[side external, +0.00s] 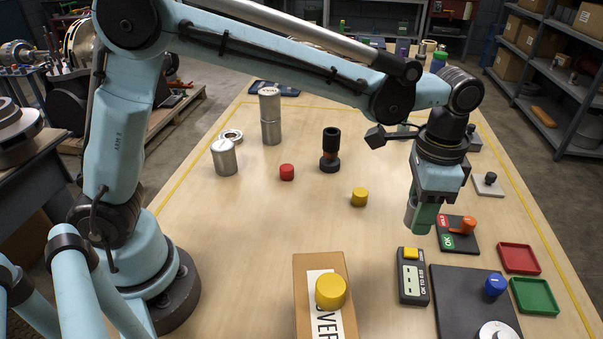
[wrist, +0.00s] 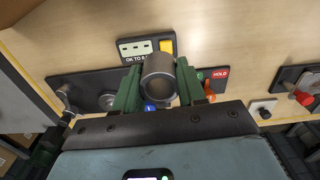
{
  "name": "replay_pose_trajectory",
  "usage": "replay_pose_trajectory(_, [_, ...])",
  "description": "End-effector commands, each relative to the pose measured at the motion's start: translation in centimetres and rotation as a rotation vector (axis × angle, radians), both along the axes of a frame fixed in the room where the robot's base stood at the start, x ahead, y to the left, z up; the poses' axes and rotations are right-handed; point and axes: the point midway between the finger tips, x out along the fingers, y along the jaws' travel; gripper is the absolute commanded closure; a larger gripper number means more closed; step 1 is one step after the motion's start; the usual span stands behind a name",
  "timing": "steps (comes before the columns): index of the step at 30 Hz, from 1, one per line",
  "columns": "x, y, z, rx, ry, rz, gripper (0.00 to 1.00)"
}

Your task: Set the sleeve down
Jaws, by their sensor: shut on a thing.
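The sleeve (side external: 411,214) is a short grey metal tube. My gripper (side external: 426,217) has green fingers and is shut on it, above the right part of the table. In the wrist view the sleeve (wrist: 158,84) sits between the two green fingers of my gripper (wrist: 159,88), its round open end facing the camera. The gap between the sleeve and the table cannot be judged exactly, but it appears held up in the air. The sleeve's far end is hidden.
Near my gripper are an OK/HOLD switch box (side external: 456,234), a black display box (side external: 412,285), a red tray (side external: 519,259), a green tray (side external: 534,296) and a dark plate (side external: 455,290). A cardboard box (side external: 309,271) bears a yellow cylinder (side external: 331,291). The table centre (side external: 320,220) has free room.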

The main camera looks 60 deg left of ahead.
Motion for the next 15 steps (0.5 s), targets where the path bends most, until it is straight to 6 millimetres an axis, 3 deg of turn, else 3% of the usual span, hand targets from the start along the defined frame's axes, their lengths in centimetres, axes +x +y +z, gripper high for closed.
replay_pose_trajectory(8, [-2.1,11.3,2.1,0.001,-0.001,0.339,0.97])
replay_pose_trajectory(15, [-7.0,20.1,2.7,0.001,0.0,0.672,0.97])
